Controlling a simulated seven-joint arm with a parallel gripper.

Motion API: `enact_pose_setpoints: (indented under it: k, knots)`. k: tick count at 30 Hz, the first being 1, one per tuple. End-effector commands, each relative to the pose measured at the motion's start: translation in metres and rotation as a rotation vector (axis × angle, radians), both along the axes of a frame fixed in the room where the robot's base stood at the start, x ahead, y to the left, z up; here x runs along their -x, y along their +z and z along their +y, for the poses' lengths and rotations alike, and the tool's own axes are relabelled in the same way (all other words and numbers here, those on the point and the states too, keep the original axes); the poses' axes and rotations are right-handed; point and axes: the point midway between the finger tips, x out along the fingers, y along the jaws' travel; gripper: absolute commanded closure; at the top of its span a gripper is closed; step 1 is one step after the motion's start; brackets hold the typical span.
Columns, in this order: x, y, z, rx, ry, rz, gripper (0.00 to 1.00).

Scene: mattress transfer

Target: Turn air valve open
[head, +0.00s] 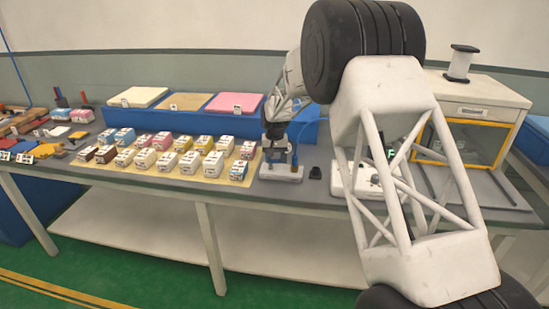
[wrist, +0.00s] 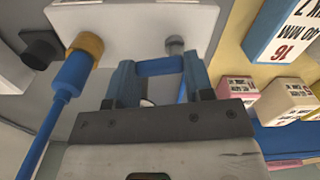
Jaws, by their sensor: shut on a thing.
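The air valve stands on the workbench as a white block (head: 280,172), which also shows at the top of the wrist view (wrist: 120,22). A brass fitting (wrist: 86,44) with a blue hose (wrist: 68,82) sits on its left side in the wrist view. A small grey stem (wrist: 174,45) shows on its right. A blue handle bar (wrist: 160,66) lies between my fingers beside the stem. My gripper (wrist: 158,72) is shut on this blue handle; in the head view it is low over the block (head: 276,149). The handle's lower part is hidden by my gripper.
Rows of small labelled boxes (head: 163,158) stand on a tan mat just left of the valve. A blue stand with foam sheets (head: 185,101) is behind. A small black object (head: 315,173) lies close right. My own structure covers the bench further right.

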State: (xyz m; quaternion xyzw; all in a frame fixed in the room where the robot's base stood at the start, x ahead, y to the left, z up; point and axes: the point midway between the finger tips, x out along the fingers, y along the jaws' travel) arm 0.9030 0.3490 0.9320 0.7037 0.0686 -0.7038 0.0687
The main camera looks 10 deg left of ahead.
Motion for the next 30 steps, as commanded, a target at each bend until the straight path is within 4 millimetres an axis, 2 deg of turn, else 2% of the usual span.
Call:
enact_pose_setpoints:
  k: [9,26,27,30]
  knots:
    - [0.003,0.001,-0.0008,0.0,-0.171,0.0,0.76]
    - [0.0037,0.0006,-0.0007,0.0,-0.211,0.0,0.76]
    - [0.0036,0.0007,-0.0007,0.0,-0.211,0.0,0.48]
    - [0.0036,0.0005,-0.0006,0.0,-0.21,0.0,0.32]
